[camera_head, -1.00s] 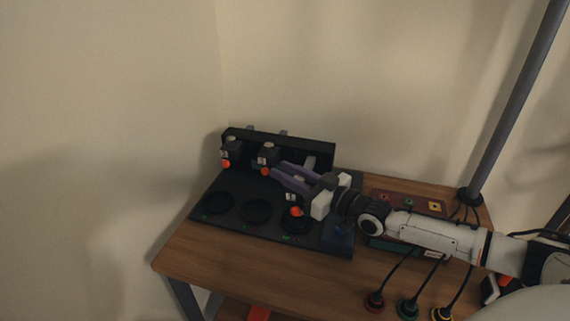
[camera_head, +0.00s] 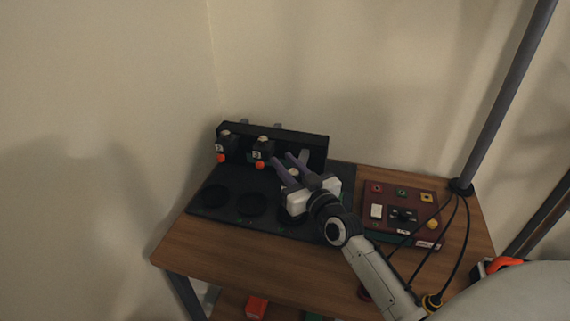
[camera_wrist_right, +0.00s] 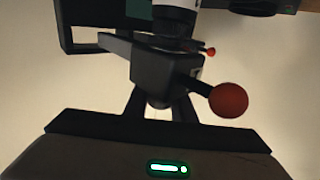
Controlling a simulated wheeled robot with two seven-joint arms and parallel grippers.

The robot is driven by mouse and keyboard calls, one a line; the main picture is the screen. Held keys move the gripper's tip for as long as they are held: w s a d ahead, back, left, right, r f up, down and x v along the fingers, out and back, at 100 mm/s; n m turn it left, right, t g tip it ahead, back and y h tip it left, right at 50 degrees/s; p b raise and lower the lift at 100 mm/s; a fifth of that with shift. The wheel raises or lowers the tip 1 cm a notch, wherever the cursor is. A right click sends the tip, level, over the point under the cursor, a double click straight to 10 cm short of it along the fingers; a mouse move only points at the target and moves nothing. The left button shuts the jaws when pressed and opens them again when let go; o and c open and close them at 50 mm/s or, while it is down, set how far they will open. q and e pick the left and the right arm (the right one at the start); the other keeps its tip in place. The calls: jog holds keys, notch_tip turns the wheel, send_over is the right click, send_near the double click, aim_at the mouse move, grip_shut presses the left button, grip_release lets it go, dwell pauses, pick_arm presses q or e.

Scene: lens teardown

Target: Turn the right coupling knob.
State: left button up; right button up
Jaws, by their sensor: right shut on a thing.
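The right coupling knob (camera_head: 293,173) has a pale top and shows between my fingers over the right side of the black board (camera_head: 228,180). In the right wrist view it looks like a dark block (camera_wrist_right: 165,72) with a short lever ending in a red ball (camera_wrist_right: 229,100). My right gripper (camera_head: 283,160) is shut on it, fingers on either side. In the head view the gripper body hides its lower part and red ball. My left gripper is not in view.
Two dark units with orange-red balls, the left (camera_head: 224,147) and middle one (camera_head: 262,152), hang on the black rack (camera_head: 300,139). A maroon panel (camera_head: 373,222) with coloured sockets and black cables lies right of the board. The table's front left (camera_head: 200,247) is clear.

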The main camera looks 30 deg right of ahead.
aim_at(296, 175)
jog(key=shift+r, duration=0.1)
dwell(0.3)
jog(key=o, duration=1.1)
jog(key=shift+c, duration=0.2)
jog(key=shift+s, duration=0.3)
jog(key=s, duration=0.6)
jog(key=s+a, duration=0.1)
jog(key=s, duration=0.2)
jog(key=shift+s+b, duration=0.3)
jog(key=shift+b, duration=0.1)
